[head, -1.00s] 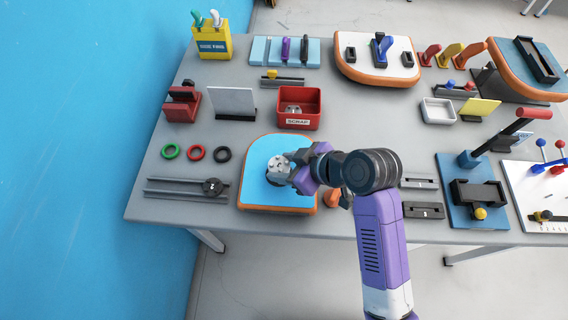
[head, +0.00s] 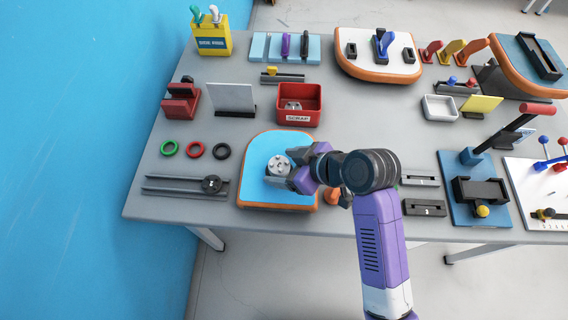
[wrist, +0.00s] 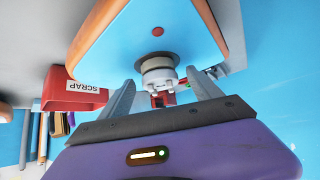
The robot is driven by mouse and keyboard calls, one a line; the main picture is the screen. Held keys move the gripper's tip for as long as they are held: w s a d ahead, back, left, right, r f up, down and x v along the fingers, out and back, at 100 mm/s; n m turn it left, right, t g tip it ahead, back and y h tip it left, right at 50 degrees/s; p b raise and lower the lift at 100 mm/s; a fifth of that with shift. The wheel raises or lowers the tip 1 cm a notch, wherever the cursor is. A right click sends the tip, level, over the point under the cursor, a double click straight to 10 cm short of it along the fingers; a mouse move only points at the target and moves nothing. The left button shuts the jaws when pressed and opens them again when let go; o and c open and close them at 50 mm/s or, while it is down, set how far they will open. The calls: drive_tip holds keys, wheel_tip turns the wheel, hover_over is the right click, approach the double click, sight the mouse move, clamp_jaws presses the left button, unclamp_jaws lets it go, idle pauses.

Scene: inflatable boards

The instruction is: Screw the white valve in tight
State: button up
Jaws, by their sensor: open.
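The white valve (head: 279,165) sits on the blue board with an orange edge (head: 262,187), near the front of the table. In the wrist view the valve (wrist: 160,78) stands out from the board's blue face (wrist: 110,75) on a grey collar. My gripper (head: 288,168) is at the valve from the right. Its two fingers (wrist: 163,95) are apart, one on either side of the valve, with a gap showing to each. The wrist view does not make clear how deep the valve sits in its collar.
A red scrap box (head: 299,104) stands behind the board and holds a pale part. Slotted blocks (head: 423,207) lie to the right.

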drive_tip(key=shift+b+v, duration=0.5)
drive_tip(key=shift+v, duration=3.45)
drive_tip(key=shift+w, duration=0.1)
drive_tip(key=w+d+r+m+t+h, duration=0.2)
drive_tip(key=w+d+r+m+t, duration=0.3)
drive_tip(key=d+m+t, duration=0.25)
drive_tip(key=s+d+m+t+h+b, duration=0.1)
drive_tip(key=s+d+m+t+h, duration=0.5)
drive_tip(key=s, duration=0.6)
drive_tip(key=s+d+f+n+g, duration=0.1)
drive_tip(key=s, duration=0.9)
drive_tip(key=s+d+f+n+g+b, duration=0.1)
drive_tip(key=s+d+f+g, duration=0.1)
drive_tip(key=s, duration=0.9)
